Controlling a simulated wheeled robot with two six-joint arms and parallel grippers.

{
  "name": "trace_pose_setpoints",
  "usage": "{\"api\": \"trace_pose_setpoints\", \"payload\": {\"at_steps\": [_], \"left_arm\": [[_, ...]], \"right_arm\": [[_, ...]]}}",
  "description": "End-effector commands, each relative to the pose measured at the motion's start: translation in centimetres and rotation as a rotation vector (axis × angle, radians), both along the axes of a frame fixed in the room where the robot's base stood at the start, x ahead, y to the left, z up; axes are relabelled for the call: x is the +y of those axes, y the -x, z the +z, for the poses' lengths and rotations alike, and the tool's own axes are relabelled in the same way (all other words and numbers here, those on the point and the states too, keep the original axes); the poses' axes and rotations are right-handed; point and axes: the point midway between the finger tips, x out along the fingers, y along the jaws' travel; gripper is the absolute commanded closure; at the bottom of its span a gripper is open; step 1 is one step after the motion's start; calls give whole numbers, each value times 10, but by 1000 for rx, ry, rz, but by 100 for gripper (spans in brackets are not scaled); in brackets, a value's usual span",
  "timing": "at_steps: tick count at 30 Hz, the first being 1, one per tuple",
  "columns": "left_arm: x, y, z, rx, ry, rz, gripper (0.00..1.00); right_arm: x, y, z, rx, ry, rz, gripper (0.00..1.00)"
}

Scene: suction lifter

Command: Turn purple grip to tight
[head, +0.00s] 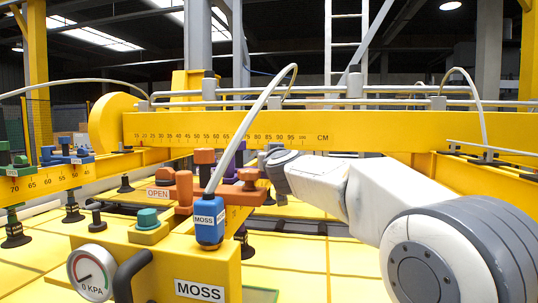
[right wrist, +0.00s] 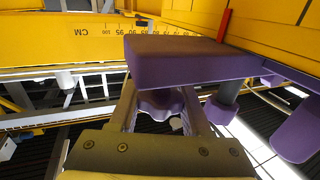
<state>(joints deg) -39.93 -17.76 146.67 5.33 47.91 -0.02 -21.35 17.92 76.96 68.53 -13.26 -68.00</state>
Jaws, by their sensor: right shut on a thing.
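The purple grip (right wrist: 160,104) is a lobed knob under a wide purple block (right wrist: 185,62) in the right wrist view. My right gripper (right wrist: 160,112) has one finger on each side of this knob and is shut on it. In the head view my right gripper (head: 275,165) is at the end of the white arm, behind the orange clamp parts, and its fingers are mostly hidden. My left gripper is in neither view.
A yellow beam with a centimetre scale (head: 350,128) crosses the back. Orange clamp parts (head: 184,190), a blue MOSS box (head: 209,222) with a hose, a teal button (head: 148,220) and a pressure gauge (head: 90,274) crowd the near left. Yellow panels lie below.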

Motion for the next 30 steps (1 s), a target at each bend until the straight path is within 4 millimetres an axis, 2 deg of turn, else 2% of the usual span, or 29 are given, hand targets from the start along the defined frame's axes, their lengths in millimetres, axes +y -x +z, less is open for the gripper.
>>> {"api": "trace_pose_setpoints", "payload": {"at_steps": [3, 4, 6, 15, 19, 30], "left_arm": [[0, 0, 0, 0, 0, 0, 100], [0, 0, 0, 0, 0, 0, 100], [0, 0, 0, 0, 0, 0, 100], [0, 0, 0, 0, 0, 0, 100], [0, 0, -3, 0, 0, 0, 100], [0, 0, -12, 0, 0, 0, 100]], "right_arm": [[1, 0, -4, 7, 2, 3, 100], [1, 0, -4, 7, 2, 3, 49], [1, 0, -3, 6, 2, 3, 22], [0, 0, -1, 2, 0, 2, 22], [-1, 9, 0, 0, 1, 3, 22], [-11, 76, -1, 1, 0, 4, 22]]}}
